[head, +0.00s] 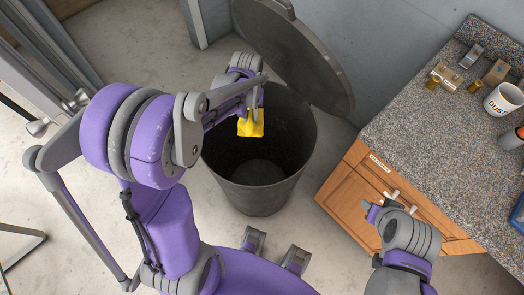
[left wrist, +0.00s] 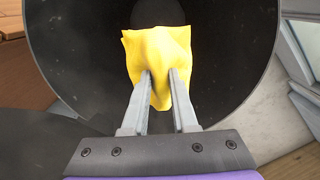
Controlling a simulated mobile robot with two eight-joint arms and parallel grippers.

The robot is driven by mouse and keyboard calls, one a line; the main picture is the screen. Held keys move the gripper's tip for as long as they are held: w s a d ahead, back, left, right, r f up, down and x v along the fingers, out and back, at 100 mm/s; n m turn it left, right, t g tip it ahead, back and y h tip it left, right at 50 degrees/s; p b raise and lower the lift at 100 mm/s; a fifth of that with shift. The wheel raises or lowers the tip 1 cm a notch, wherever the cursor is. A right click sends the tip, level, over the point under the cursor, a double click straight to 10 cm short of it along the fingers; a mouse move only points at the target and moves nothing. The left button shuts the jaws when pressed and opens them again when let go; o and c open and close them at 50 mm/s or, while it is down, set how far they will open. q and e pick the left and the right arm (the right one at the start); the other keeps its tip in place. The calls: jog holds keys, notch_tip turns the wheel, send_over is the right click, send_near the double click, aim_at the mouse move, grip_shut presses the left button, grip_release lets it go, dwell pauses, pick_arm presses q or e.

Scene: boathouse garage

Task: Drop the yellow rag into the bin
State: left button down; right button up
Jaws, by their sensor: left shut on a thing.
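The yellow rag (head: 250,124) hangs from my left gripper (head: 256,112) over the open mouth of the dark bin (head: 258,196). In the left wrist view, both fingers (left wrist: 161,82) are shut on the rag (left wrist: 163,52), with the bin's dark inside (left wrist: 218,50) behind it. The bin's round lid (head: 300,50) stands raised behind it. The bin's floor shows, with nothing on it that I can make out. My right gripper (head: 378,207) is near the wooden cabinet front; its fingertips are too small to tell open from shut.
A granite counter (head: 420,125) on a wooden cabinet (head: 365,190) stands to the right of the bin. On it are a white mug (head: 503,100) and several small metal and wooden items. A grey wall is behind the bin. Concrete floor (head: 140,50) is clear at upper left.

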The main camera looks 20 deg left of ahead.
pick_arm(q)
jog(key=c, duration=0.6)
grip_release()
jog(key=shift+r, duration=0.2)
notch_tip(320, 180, up, 10)
jog(key=shift+r+p, duration=0.25)
jog(key=shift+p, duration=0.2)
jog(key=s+d+m+t, duration=0.1)
jog(key=s+d, duration=0.1)
jog(key=s, duration=0.3)
jog(key=s+d+f+m+t, duration=0.1)
jog(key=s+d+m+t, duration=0.1)
jog(key=s, duration=0.3)
jog(key=s+d+m+t, duration=0.1)
jog(key=s+d+t, duration=0.1)
jog(key=s, duration=0.3)
jog(key=shift+s+d+f, duration=0.15)
jog(key=shift+d, duration=0.25)
